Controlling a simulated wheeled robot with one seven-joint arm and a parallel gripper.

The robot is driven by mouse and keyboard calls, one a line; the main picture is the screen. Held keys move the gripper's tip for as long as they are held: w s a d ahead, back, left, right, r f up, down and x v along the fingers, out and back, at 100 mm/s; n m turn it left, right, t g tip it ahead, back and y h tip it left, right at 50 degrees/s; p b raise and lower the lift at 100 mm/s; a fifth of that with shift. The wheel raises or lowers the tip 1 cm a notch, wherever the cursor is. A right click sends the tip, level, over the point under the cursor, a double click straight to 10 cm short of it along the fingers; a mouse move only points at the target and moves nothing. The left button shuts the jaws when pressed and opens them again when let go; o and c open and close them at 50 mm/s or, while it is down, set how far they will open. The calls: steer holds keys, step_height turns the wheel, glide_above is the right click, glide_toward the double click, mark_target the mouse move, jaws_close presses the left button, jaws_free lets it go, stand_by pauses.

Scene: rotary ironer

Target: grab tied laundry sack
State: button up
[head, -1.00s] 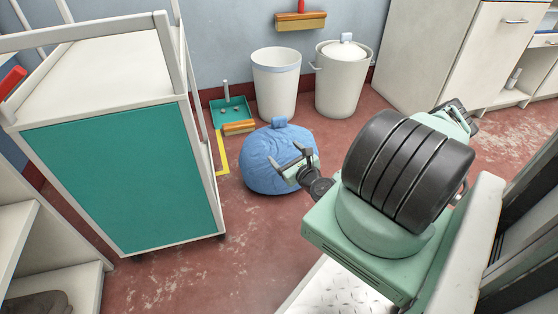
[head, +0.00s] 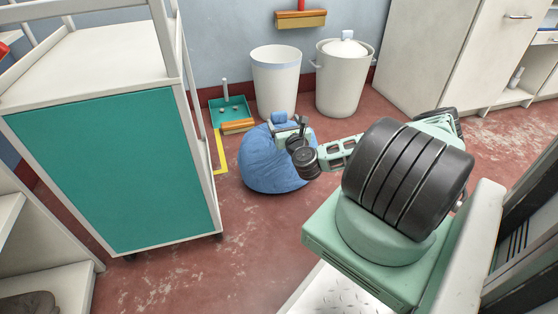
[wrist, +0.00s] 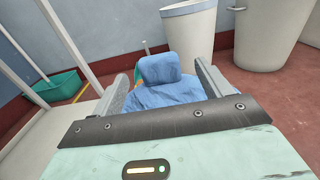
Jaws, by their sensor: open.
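The tied laundry sack (head: 268,166) is a round blue cloth bundle on the red floor, with a tied knob of cloth at its top. My gripper (head: 289,127) is at the upper part of the sack, close to the knob. In the wrist view the knob of the sack (wrist: 160,68) shows between and a little beyond the two open fingers (wrist: 165,85), with sack cloth below it. The fingers stand apart on either side and do not pinch the cloth. The lower sack is hidden in the wrist view by the gripper body.
A white bin (head: 277,85) and a lidded white bin (head: 342,82) stand behind the sack. A teal dustpan (head: 231,106) and a brush (head: 238,126) lie behind it to the left. A trolley with a teal panel (head: 115,165) stands left. Floor in front is clear.

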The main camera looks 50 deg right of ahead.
mark_target(280, 118)
steer(key=b+x, duration=0.3)
steer(key=x, duration=0.1)
steer(key=shift+w+f, duration=0.2)
steer(key=shift+w, duration=0.15)
steer(key=shift+w+d+r, duration=0.1)
steer(key=shift+w+d, duration=0.15)
steer(key=shift+w, duration=0.05)
steer(key=shift+c, duration=0.4)
jaws_close()
steer(key=shift+r, duration=0.2)
